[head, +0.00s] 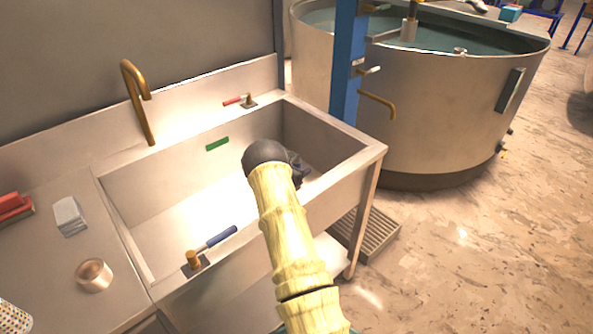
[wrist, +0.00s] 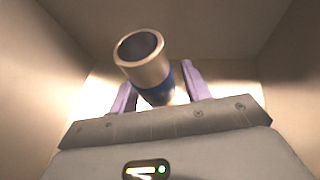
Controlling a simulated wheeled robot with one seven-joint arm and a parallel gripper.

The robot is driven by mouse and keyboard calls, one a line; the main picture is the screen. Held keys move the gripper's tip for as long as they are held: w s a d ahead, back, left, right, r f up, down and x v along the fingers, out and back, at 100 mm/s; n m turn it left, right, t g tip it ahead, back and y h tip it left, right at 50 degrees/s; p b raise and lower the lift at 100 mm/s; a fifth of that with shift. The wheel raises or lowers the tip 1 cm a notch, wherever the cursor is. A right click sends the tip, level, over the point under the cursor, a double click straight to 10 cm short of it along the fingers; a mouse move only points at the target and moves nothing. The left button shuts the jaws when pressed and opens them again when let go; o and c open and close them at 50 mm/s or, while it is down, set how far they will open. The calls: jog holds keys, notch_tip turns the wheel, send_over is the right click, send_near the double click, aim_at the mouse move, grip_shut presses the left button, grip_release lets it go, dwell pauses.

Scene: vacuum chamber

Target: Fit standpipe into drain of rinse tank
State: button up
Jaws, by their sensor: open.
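The rinse tank is the steel sink basin (head: 178,172) left of centre in the head view. My gripper (wrist: 158,82) is down inside it, and in the head view my arm hides most of it. In the wrist view the purple fingers are open, one on each side of the standpipe (wrist: 142,62). The standpipe is a short metal-coloured tube with a dark open end facing the camera and a blue band lower down. Its lower end is hidden, and whether the fingers touch it I cannot tell. The drain is not visible, nor is the standpipe in the head view.
A brass spout (head: 137,105) rises behind the basin. A red-handled valve (head: 240,101) and a blue-handled valve (head: 212,244) sit on its rim. A blue post (head: 347,65) and a big round water tank (head: 430,110) stand right. Basin walls surround my gripper.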

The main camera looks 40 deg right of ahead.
jog(key=shift+r, duration=0.1)
jog(key=v, duration=1.2)
jog(key=shift+b, duration=0.4)
